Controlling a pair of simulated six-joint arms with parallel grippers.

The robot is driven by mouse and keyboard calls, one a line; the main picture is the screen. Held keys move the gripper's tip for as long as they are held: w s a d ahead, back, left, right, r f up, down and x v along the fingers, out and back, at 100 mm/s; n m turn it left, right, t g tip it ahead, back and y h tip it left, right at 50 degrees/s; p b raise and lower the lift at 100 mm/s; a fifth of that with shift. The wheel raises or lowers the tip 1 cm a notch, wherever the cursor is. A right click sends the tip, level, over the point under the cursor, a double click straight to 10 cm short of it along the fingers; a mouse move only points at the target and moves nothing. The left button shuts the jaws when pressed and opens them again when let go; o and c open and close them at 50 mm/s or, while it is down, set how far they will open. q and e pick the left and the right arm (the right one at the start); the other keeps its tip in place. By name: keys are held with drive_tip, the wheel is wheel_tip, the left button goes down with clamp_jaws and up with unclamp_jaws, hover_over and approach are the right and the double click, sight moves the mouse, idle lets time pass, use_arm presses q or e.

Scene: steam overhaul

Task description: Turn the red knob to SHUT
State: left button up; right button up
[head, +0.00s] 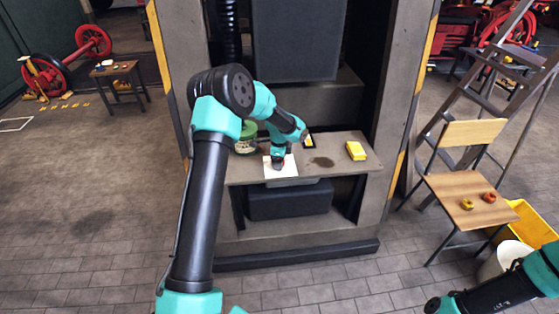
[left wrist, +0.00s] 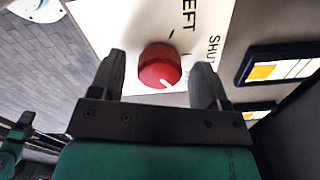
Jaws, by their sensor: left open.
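The red knob (left wrist: 160,66) is a round knob on a white panel (left wrist: 120,20), with a white pointer mark on its face aimed to the lower right in the left wrist view. The letters EFT and part of SHUT are printed beside it; SHUT is to the knob's right, partly hidden by a finger. My left gripper (left wrist: 158,62) is open, one finger on each side of the knob, with gaps visible. In the head view my left gripper (head: 278,162) is over the white panel (head: 281,172) on the bench and hides the knob. I do not see my right gripper clearly.
A chair (head: 470,190) with small items stands at right.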

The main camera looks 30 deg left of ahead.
use_arm(q)
drive_tip(key=shift+c, duration=0.3)
drive_tip(key=c, duration=0.9)
drive_tip(key=shift+o, duration=0.2)
drive_tip(key=shift+n, duration=0.3)
drive_tip(key=n, duration=1.1)
drive_tip(key=o, duration=0.9)
